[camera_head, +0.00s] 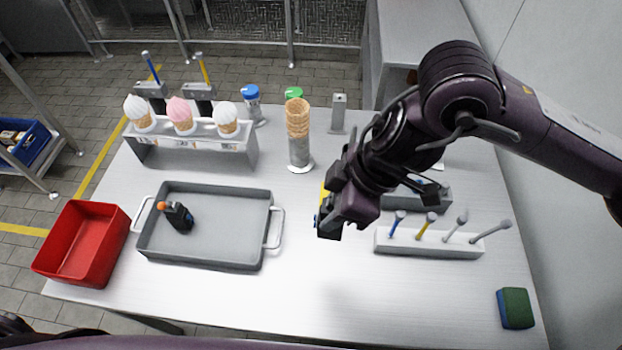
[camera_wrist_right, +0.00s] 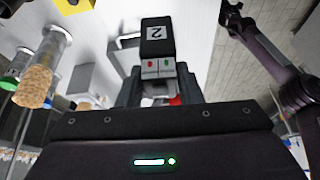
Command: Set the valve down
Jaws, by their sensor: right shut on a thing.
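My right gripper (camera_head: 338,215) is above the table, between the grey tray and the white tool holder. In the right wrist view (camera_wrist_right: 160,88) its fingers are shut on a black block with a "2" label and a red and a green dot, which I take as the valve (camera_wrist_right: 157,38). The gripper mostly hides it in the head view. A similar black piece with an orange knob (camera_head: 178,216) sits in the grey tray (camera_head: 205,260). My left gripper (camera_wrist_right: 232,14) shows small at the top of the wrist view; its jaw state is unclear.
A red bin (camera_head: 82,243) stands left of the tray. A rack with several ice-cream cones (camera_head: 190,152) and a waffle-cone stack (camera_head: 298,120) stand behind. The white tool holder (camera_head: 430,244) is right of the gripper; a sponge (camera_head: 515,308) lies front right. The front middle table is clear.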

